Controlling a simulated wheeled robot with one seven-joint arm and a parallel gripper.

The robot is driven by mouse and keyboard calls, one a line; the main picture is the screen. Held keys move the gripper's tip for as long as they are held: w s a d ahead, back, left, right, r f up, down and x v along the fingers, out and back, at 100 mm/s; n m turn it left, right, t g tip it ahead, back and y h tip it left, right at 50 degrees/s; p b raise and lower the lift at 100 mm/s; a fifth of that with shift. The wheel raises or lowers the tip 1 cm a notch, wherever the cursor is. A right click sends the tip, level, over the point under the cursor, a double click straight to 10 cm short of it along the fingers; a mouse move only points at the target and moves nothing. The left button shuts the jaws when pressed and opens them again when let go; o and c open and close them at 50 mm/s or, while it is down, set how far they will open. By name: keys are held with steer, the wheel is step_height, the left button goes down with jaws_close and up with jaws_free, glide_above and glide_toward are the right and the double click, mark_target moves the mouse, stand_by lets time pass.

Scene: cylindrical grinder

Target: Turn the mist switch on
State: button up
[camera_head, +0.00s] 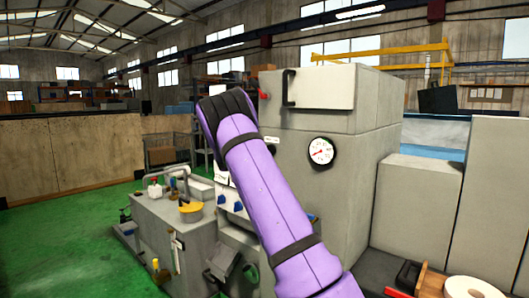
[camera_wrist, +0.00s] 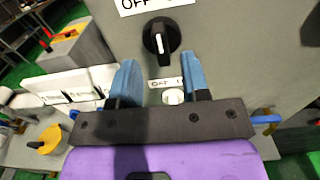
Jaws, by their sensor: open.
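My gripper (camera_wrist: 160,72) is open in the wrist view, with its two blue fingers apart and nothing held between them. A black rotary knob (camera_wrist: 161,38) with a white pointer line is on the grey panel just beyond the fingertips, under a white label partly reading OFF. A small white knob (camera_wrist: 172,97) under a smaller label shows between the fingers, nearer the palm. I cannot tell by its label which knob is the mist switch. In the head view my purple arm reaches toward the grey machine (camera_head: 360,110), and the gripper is hidden.
A dial gauge (camera_head: 321,151) and a black handle (camera_head: 289,88) are on the machine's front. A red-tipped lever (camera_head: 262,94) is at its upper left. Green floor (camera_head: 60,240) is clear farther left.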

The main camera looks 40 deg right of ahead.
steer(key=shift+w+d, duration=0.15)
steer(key=shift+d, duration=1.75)
steer(key=shift+c, duration=0.2)
jaws_close()
